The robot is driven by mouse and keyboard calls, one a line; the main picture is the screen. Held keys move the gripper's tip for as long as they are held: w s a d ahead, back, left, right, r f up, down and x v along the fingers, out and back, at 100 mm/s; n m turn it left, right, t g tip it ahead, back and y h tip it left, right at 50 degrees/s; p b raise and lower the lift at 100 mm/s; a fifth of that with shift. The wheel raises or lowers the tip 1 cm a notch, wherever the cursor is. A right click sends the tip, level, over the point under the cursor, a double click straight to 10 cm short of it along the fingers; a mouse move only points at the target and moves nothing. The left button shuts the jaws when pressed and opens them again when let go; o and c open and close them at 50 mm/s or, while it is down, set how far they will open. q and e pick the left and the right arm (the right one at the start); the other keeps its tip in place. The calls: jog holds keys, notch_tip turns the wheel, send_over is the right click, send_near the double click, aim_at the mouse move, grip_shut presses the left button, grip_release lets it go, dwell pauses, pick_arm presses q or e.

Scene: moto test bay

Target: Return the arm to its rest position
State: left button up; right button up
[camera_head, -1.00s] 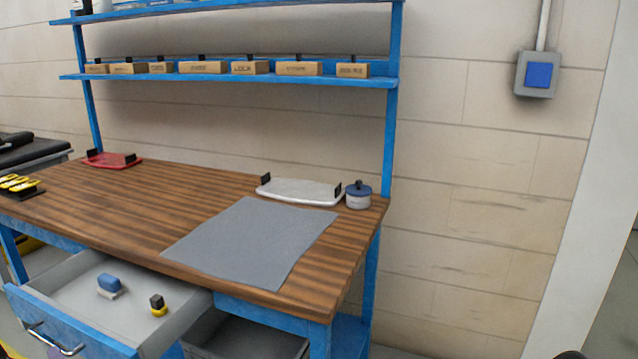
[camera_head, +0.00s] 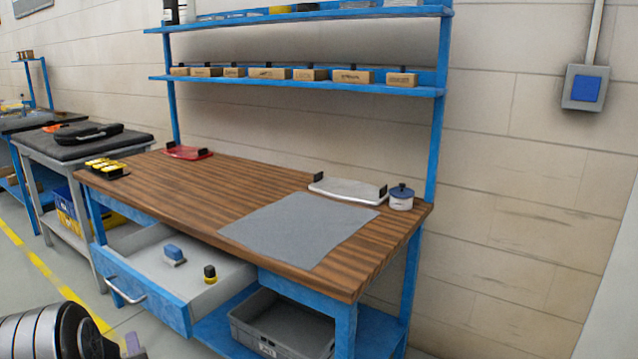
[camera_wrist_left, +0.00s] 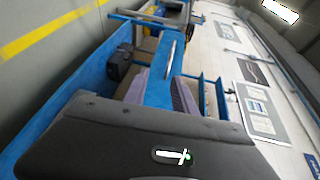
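My left arm comes in at the lower left of the head view, clear of the workbench. Its left gripper (camera_head: 134,346) is only partly seen there, at the bottom edge. In the left wrist view the two grey-purple fingers of the left gripper (camera_wrist_left: 160,90) stand apart with nothing between them. Blue bench parts show behind them. My right arm and gripper are not in view.
The wooden workbench (camera_head: 190,199) has a grey mat (camera_head: 300,228), a white tray (camera_head: 343,191) and a blue-lidded pot (camera_head: 401,199). Its open drawer (camera_head: 150,290) juts out, holding a blue object (camera_head: 173,254) and a yellow-black one (camera_head: 210,273). Floor at left is free.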

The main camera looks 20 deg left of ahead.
pick_arm(q)
jog(key=w+d+f+n+g+h, duration=0.15)
jog(key=d+f+n+h, duration=0.8)
jog(key=d+f, duration=1.05)
jog(key=s+d+f+n+g+h, duration=0.15)
jog(key=s+d+f, duration=0.25)
jog(key=d, duration=0.4)
jog(key=s+d+f+g+h, duration=0.3)
jog(key=s+d, duration=0.1)
jog(key=d, duration=0.4)
jog(key=s+d+f+m+g+h, duration=0.1)
jog(key=s+d+f+g+h, duration=0.25)
jog(key=s+d, duration=0.85)
notch_tip(320, 180, up, 17)
jog(key=d+p, duration=0.2)
jog(key=p, duration=1.5)
jog(key=shift+w+p, duration=0.15)
jog(key=shift+p, duration=0.15)
jog(key=shift+a, duration=0.1)
